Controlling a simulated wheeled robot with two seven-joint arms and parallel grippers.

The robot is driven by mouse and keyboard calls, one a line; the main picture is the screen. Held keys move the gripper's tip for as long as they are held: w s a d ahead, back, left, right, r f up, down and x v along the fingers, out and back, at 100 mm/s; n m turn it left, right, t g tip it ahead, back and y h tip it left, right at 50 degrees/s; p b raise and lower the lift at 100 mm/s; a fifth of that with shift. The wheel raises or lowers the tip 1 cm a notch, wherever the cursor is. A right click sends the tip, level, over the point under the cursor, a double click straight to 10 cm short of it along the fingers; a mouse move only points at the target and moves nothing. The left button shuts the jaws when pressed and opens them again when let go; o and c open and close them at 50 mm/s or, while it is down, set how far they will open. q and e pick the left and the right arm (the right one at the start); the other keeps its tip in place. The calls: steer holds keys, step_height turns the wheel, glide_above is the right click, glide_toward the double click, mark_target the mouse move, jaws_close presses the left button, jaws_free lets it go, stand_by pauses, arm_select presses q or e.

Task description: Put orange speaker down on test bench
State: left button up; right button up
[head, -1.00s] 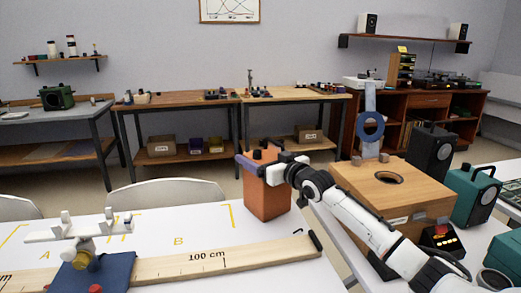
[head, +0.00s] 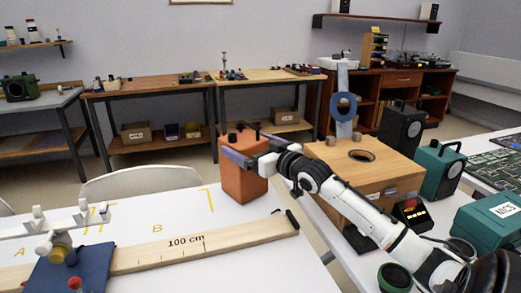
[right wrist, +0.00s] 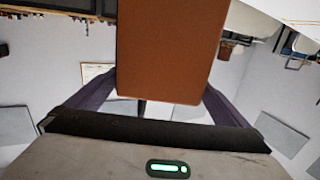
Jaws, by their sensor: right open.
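The orange speaker (head: 242,184) is a box with a black handle on top. It stands upright on the white test bench (head: 185,193), near its far right edge, beyond the end of the long wooden ruler. My right gripper (head: 246,151) is open, with its purple fingers around the upper part of the speaker. In the right wrist view the speaker (right wrist: 168,55) lies between the two fingers (right wrist: 162,100). Whether either finger touches it I cannot tell. My left gripper is not in view.
The wooden ruler (head: 200,243) and a blue-based apparatus (head: 80,268) lie on the bench. Right of the speaker, across a gap, stand a wooden box with a round hole (head: 375,181), a black speaker (head: 400,130) and a teal speaker (head: 438,172). Yellow markings (head: 211,200) lie left of the speaker.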

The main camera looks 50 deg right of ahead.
steer(key=shift+s+a+r, duration=0.1)
steer(key=shift+s+a, duration=0.05)
steer(key=shift+s, duration=1.25)
steer(key=shift+s+a+r, duration=0.1)
steer(key=shift+s+a, duration=0.05)
steer(key=shift+s, duration=1.25)
steer(key=shift+f, duration=0.1)
